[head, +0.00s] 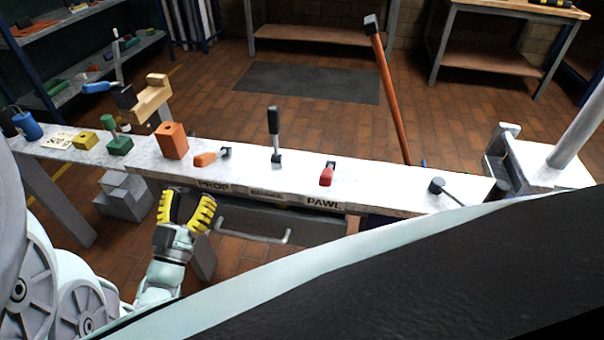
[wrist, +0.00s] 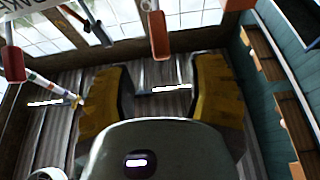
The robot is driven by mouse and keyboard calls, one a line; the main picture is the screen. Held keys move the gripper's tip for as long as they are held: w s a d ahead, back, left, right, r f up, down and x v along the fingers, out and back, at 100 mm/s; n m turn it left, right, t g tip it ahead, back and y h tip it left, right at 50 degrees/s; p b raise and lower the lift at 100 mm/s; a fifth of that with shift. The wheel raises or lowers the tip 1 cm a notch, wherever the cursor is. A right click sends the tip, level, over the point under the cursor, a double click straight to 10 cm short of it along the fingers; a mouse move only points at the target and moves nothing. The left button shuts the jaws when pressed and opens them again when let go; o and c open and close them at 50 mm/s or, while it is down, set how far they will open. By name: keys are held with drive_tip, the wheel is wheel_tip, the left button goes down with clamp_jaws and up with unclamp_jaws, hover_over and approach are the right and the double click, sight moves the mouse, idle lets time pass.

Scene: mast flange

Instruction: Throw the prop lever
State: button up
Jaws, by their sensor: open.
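The prop lever (head: 205,159) has an orange handle lying low to the left of its dark pivot on the white bench top. The PROP label (head: 213,186) is on the bench's front edge below it. In the wrist view an orange handle, apparently the prop lever (wrist: 160,35), shows ahead, between and beyond the fingertips. My gripper (head: 188,200) is open, with yellow-padded fingers, in front of the bench edge and below the lever, apart from it. The fingers also show in the wrist view (wrist: 160,75) with nothing between them.
An upright black-handled lever (head: 273,123) stands right of the prop lever, then a red lever (head: 327,175) above the PAWL label (head: 322,202). An orange block (head: 172,141) stands close on the left. A grey handle bar (head: 252,238) juts from the bench front, right of my gripper.

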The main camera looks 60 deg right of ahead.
sight(204, 154)
drive_tip(key=x, duration=0.9)
drive_tip(key=shift+w+d, duration=0.1)
drive_tip(key=shift+d, duration=0.15)
drive_tip(key=shift+c, duration=0.3)
drive_tip(key=shift+a, duration=0.1)
clamp_jaws()
